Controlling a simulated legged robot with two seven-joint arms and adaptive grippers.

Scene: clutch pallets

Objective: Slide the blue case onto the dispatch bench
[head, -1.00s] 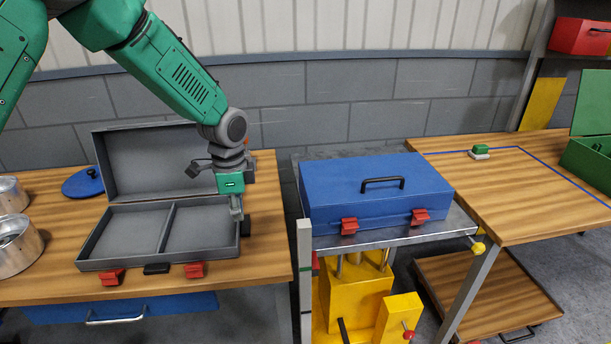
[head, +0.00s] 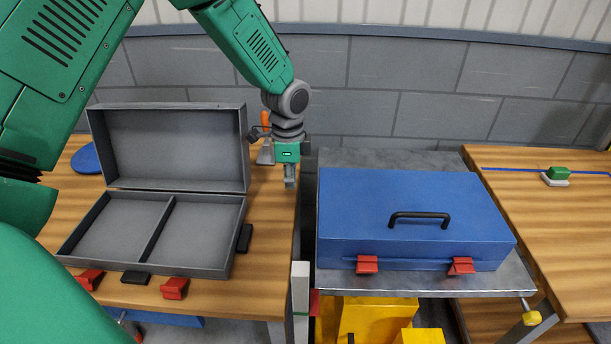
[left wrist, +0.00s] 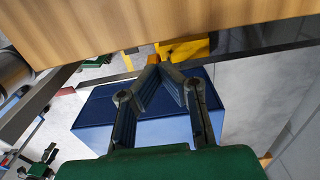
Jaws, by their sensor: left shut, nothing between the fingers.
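The blue case (head: 375,215) is closed and lies flat on a grey metal-topped lift table (head: 500,280), black handle up and two red latches at the front. The dispatch bench (head: 550,235), wooden with a blue line, stands to its right, partly cut off. My left gripper (head: 290,183) is shut and empty, pointing down left of the case, near the right edge of the left bench. My right gripper is not in view.
An open grey case (head: 160,270) with two empty compartments sits on the left wooden bench (head: 265,260). A pale post (head: 300,300) stands at the lift table's left front. A green-and-white block (head: 557,176) sits on the dispatch bench.

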